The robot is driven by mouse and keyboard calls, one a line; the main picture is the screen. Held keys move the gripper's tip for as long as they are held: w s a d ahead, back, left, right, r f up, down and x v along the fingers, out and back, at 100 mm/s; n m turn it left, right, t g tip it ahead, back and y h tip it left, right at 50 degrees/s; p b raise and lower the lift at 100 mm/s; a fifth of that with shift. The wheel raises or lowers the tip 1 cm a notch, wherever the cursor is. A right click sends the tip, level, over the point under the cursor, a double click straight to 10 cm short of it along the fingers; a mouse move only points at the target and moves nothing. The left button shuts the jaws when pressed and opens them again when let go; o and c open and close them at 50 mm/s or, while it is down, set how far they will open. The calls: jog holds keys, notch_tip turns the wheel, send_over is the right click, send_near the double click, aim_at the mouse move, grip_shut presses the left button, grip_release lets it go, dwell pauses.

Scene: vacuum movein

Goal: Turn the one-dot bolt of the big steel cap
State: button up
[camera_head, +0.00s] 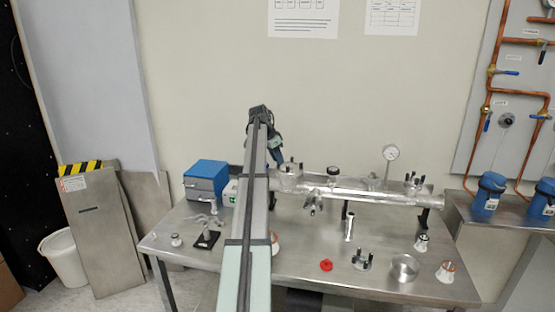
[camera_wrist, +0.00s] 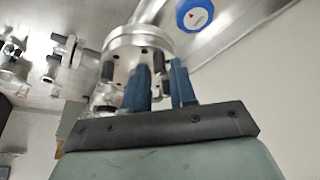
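The big steel cap (camera_wrist: 130,40) is a round flange with black bolts around its face, in the upper middle of the wrist view. In the head view the cap (camera_head: 290,172) stands at the left end of the steel tube, with black bolts upright on it. My gripper (camera_wrist: 160,66) has its two blue fingers apart, pointing at the cap's rim. A dark bolt shows between or just behind the fingers; contact cannot be told. The dot marks are too small to read. In the head view my gripper (camera_head: 275,156) is just left of the cap, partly hidden by my arm.
The steel tube (camera_head: 360,191) runs right along the table, with a gauge (camera_head: 391,153). A blue box (camera_head: 206,180) stands left of my arm. A red part (camera_head: 326,265), a steel dish (camera_head: 404,268) and small flanges lie in front. A blue round cap (camera_wrist: 194,14) is near the gripper.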

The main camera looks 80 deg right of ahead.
jog(key=shift+s+d+f, duration=0.1)
jog(key=shift+f, duration=0.2)
grip_shut()
